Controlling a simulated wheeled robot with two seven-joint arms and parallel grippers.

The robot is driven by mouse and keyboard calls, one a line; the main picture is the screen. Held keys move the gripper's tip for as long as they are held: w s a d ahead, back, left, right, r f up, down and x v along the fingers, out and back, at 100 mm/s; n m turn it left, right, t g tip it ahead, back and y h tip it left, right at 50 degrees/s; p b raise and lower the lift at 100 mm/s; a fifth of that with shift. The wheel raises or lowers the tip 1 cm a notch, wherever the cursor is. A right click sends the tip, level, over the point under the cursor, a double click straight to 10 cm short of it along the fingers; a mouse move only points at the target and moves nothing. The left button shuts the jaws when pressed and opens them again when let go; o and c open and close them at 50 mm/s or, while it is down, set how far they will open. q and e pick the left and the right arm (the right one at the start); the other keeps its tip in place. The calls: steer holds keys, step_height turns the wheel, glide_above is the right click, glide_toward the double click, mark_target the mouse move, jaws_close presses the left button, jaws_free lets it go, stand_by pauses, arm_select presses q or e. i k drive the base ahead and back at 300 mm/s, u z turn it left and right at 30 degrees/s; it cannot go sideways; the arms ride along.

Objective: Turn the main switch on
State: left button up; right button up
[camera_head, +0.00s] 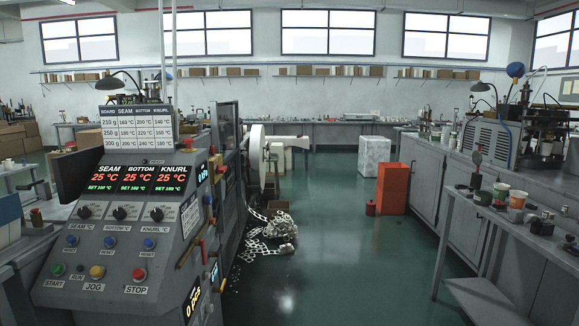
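A grey control console (110,225) fills the left of the head view. Below are three black knobs (120,212), three blue reset buttons (109,242), a green START button (58,270), a yellow JOG button (97,271) and a red STOP button (139,273). On the console's right side are a red handle (203,251) and a brass-coloured bar (187,254). I cannot tell which part is the main switch. Neither gripper is in view.
A workbench (510,222) with cups and small parts stands at the right. An orange bin (393,188) and a white block (373,156) stand further back. Scrap sheet (272,233) lies on the floor beside the machine. The green floor (340,260) in the middle is clear.

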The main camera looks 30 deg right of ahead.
mark_target(222, 169)
steer(key=z, duration=1.1)
steer(key=i, duration=3.15)
steer(key=u, duration=1.15)
